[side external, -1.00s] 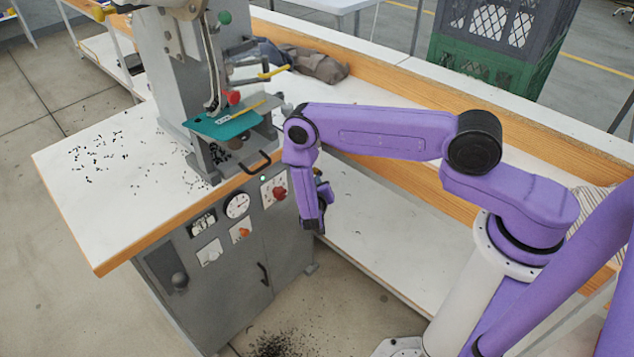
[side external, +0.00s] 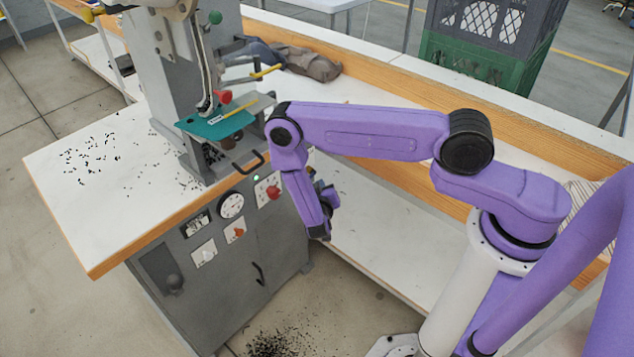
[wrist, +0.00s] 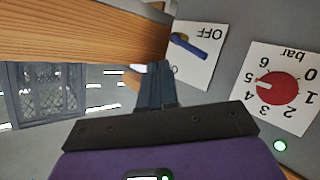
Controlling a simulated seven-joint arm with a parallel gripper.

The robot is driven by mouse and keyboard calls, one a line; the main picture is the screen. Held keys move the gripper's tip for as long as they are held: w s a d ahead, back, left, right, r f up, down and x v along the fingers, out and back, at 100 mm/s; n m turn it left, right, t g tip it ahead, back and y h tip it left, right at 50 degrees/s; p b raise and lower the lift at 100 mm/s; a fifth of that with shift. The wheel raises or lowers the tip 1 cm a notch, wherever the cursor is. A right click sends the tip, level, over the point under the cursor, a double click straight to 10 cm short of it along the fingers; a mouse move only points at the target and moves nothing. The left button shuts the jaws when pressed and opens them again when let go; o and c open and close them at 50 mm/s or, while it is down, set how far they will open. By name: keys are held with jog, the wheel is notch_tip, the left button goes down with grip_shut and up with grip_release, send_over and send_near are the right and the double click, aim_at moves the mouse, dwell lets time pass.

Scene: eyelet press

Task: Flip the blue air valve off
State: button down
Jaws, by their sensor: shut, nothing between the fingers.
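In the wrist view, the blue air valve (wrist: 190,46) is a blue lever with a yellowish pivot end, on a white plate (wrist: 205,72) marked OFF. The lever lies slanted, its free end to the lower right of the pivot; a second label is partly hidden by my fingers. My gripper (wrist: 153,70) is shut and empty. Its fingers appear left of and below the lever, with a visible gap to it. In the side external view, my gripper (side external: 328,192) hangs by the cabinet's right front; I cannot make out the valve there.
A red pressure knob (wrist: 277,88) on a bar dial sits right of the valve plate. The grey press cabinet (side external: 235,270) has a handle and further knobs. A wood-edged bench (side external: 400,205) runs behind my arm, its edge (wrist: 90,45) close to the gripper.

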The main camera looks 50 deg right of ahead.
jog(key=f+v, duration=0.1)
jog(key=v, duration=0.6)
jog(key=shift+a, duration=0.25)
jog(key=shift+f, duration=0.1)
